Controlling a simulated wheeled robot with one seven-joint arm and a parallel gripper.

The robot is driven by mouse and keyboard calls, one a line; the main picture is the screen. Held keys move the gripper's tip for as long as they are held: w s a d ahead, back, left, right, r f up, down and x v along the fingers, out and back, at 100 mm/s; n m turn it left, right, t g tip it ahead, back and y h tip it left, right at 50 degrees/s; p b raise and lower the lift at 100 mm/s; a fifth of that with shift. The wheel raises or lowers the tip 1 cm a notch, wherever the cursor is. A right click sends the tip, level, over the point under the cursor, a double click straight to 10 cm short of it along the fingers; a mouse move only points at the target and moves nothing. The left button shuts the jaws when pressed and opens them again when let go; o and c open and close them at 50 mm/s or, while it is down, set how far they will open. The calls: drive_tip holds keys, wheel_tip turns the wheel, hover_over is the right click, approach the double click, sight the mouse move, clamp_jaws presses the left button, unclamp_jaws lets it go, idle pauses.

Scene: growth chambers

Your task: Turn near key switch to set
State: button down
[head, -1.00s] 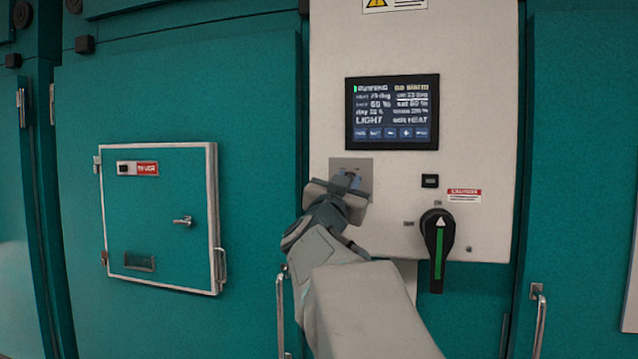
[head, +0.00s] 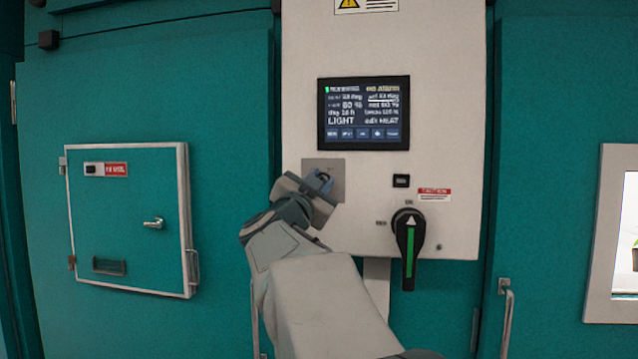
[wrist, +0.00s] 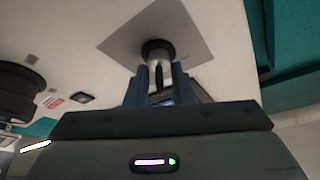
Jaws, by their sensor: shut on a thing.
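The key switch (wrist: 158,52) sits on a square grey plate (head: 334,170) on the white control panel, below the screen. In the wrist view its dark round collar and a metal key part show between the fingers. My gripper (wrist: 156,88) is shut on the key, with its blue-grey fingers on either side. In the head view my gripper (head: 322,182) is at the plate, rolled to a tilt, and hides most of the switch. The switch's setting marks cannot be read.
A lit screen (head: 363,113) is above the plate. A black rotary handle with a green stripe (head: 410,248) is at the lower right of the panel, near my arm. A small hatch (head: 128,220) is on the left, and a door handle (head: 506,318) at lower right.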

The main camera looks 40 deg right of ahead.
drive_tip(key=c, duration=1.6)
unclamp_jaws()
drive_tip(key=shift+d, duration=0.1)
drive_tip(key=b+v, duration=0.3)
drive_tip(key=v, duration=1.1)
drive_tip(key=shift+d, duration=0.1)
